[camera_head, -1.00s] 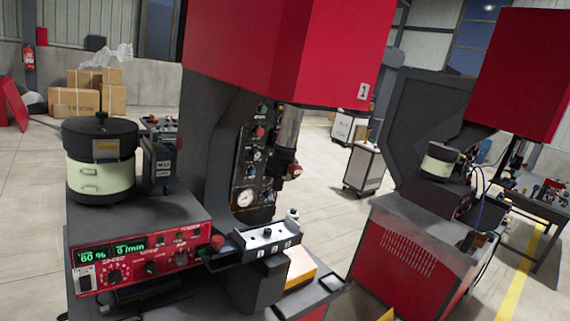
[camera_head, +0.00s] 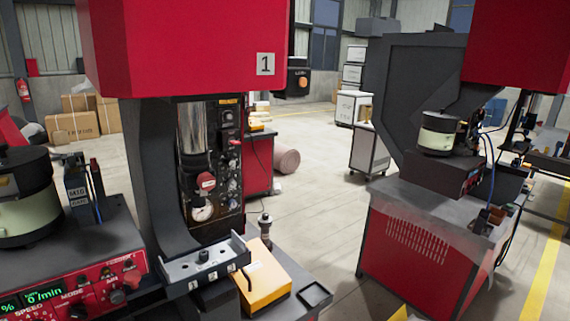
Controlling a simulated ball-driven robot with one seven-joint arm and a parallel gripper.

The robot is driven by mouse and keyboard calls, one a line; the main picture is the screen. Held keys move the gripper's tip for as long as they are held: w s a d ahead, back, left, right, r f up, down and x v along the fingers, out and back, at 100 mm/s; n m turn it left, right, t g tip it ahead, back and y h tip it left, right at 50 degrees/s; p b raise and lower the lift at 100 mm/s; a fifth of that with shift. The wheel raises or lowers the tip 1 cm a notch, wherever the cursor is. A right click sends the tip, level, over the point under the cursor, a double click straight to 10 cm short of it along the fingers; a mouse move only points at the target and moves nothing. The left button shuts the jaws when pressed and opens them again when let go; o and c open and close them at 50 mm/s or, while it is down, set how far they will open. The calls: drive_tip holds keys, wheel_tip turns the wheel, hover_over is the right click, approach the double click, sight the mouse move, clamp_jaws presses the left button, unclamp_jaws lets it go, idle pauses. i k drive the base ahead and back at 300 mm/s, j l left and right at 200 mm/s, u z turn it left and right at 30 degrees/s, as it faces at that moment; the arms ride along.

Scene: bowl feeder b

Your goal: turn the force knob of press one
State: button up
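Press one (camera_head: 190,45) stands close in front of me, with a red housing marked "1" and a dark frame. Its black control panel (camera_head: 226,150) sits below the housing, partly covered by the steel ram. The panel carries a column of small knobs (camera_head: 232,184) at its right side and a round white gauge (camera_head: 202,213) low down. A red part (camera_head: 206,181) shows just above the gauge. The knob labels are too small to read, so I cannot tell which is the force knob. My gripper is not in view.
A bowl feeder (camera_head: 22,205) and its red control box (camera_head: 85,292) are at left. A grey fixture (camera_head: 203,264) and yellow box (camera_head: 263,284) lie before the panel. A second press (camera_head: 520,45) stands at right. Bare floor (camera_head: 318,220) lies between the presses.

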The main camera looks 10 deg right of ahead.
sight(230, 162)
drive_tip(key=i+l+u, duration=0.15)
drive_tip(key=i+l, duration=1.6)
drive_tip(key=i, duration=0.15)
drive_tip(key=i+j, duration=0.45)
